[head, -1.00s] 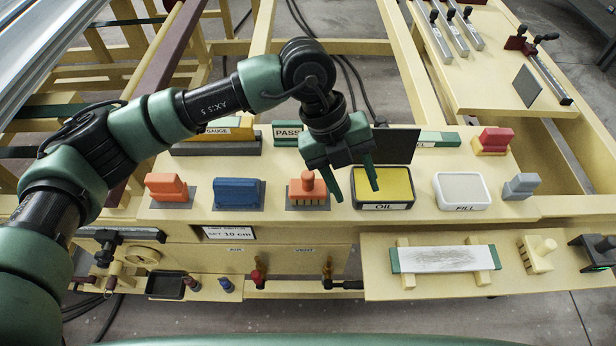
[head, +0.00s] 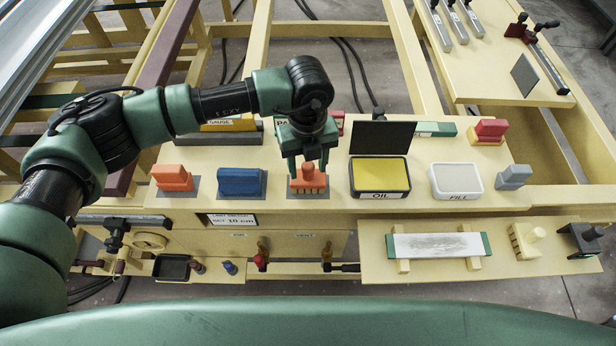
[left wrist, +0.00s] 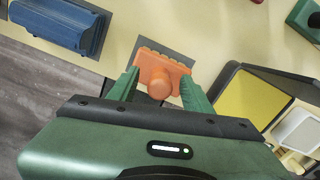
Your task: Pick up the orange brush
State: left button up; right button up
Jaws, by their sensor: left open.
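The orange brush (head: 308,183), a toothed block with a round knob, sits on a dark grey pad (head: 309,194) on the cream bench. In the left wrist view the brush (left wrist: 160,72) lies between and just beyond the fingertips. My left gripper (head: 307,172) is open, pointing down right over the brush, its two green fingers on either side of the knob. In the left wrist view the gripper (left wrist: 158,85) is empty, with a finger on each side of the knob. My right gripper is not in view.
A blue block (head: 240,182) and an orange-red block (head: 173,178) stand to the left on pads. A yellow OIL pad (head: 380,174) with its dark lid (head: 382,138) raised stands close on the right, then a white FILL tray (head: 457,180).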

pick_arm(q)
grip_shut()
dwell(1.4)
